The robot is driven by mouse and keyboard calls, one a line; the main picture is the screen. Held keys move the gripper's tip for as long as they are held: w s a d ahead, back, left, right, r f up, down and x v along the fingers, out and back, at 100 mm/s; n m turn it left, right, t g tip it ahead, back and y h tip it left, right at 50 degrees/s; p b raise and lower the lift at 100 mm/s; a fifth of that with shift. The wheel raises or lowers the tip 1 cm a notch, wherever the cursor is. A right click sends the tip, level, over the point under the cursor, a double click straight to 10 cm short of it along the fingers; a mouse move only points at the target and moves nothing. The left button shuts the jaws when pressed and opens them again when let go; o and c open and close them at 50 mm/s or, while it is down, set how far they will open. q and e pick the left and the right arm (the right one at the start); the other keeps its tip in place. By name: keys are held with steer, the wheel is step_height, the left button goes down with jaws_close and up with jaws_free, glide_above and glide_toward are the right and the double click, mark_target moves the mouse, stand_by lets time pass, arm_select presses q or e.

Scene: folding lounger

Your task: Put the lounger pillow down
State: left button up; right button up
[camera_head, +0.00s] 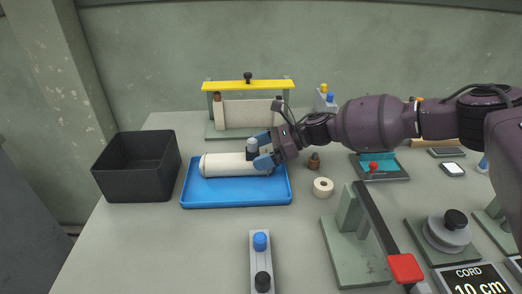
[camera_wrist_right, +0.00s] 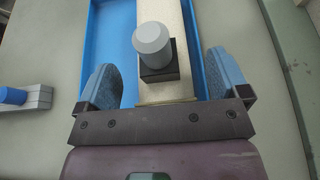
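The lounger pillow (camera_head: 225,165) is a long cream roll lying in a blue tray (camera_head: 235,202). A black block with a grey knob (camera_head: 252,145) stands on top near its right end. My right gripper (camera_head: 263,152) is at that right end, with its blue fingers on either side of it. In the right wrist view, the fingers (camera_wrist_right: 164,78) are spread, with gaps between them and the cream pillow (camera_wrist_right: 160,14). The grey knob (camera_wrist_right: 153,45) is between them. My left gripper does not show.
A black open bin (camera_head: 136,175) stands left of the tray. A green frame with a yellow bar (camera_head: 247,85) stands behind. A tape roll (camera_head: 323,187) and a red-handled lever fixture (camera_head: 375,235) are to the right. A blue-and-black button box (camera_head: 261,262) is in front.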

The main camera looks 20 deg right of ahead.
steer(key=shift+r, duration=0.1)
steer(key=shift+d+r, duration=0.15)
steer(key=shift+d, duration=0.05)
steer(key=v, duration=1.1)
steer(key=shift+d+p, duration=0.25)
steer(key=shift+p, duration=0.15)
steer(key=shift+r, duration=0.1)
